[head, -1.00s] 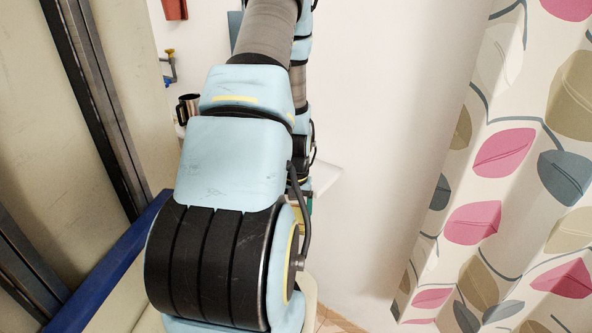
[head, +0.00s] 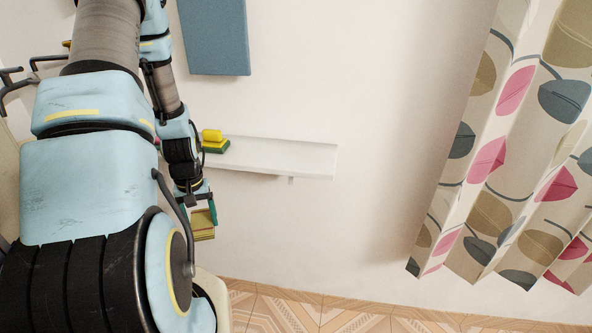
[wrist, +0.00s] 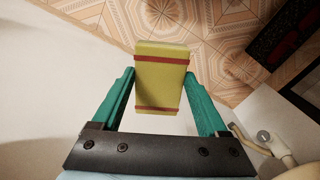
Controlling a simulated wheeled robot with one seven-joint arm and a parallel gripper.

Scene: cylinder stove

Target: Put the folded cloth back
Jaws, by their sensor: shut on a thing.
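The folded cloth (wrist: 160,80) is a thick yellow block with two red bands, seen in the wrist view between the two green fingers. It also shows in the head view (head: 203,229), hanging below the level of the wall shelf. My gripper (head: 200,210) is shut on it, pointing downward in front of the white wall. A white wall shelf (head: 290,157) is just up and to the right of my gripper in the head view. Its left end is hidden behind my arm.
A yellow piece (head: 211,135) and a green-and-yellow block (head: 216,146) sit at the shelf's left part; the right part is bare. A blue-grey panel (head: 213,35) hangs above. A leaf-patterned curtain (head: 510,150) is at the right. Patterned floor (head: 340,315) shows below.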

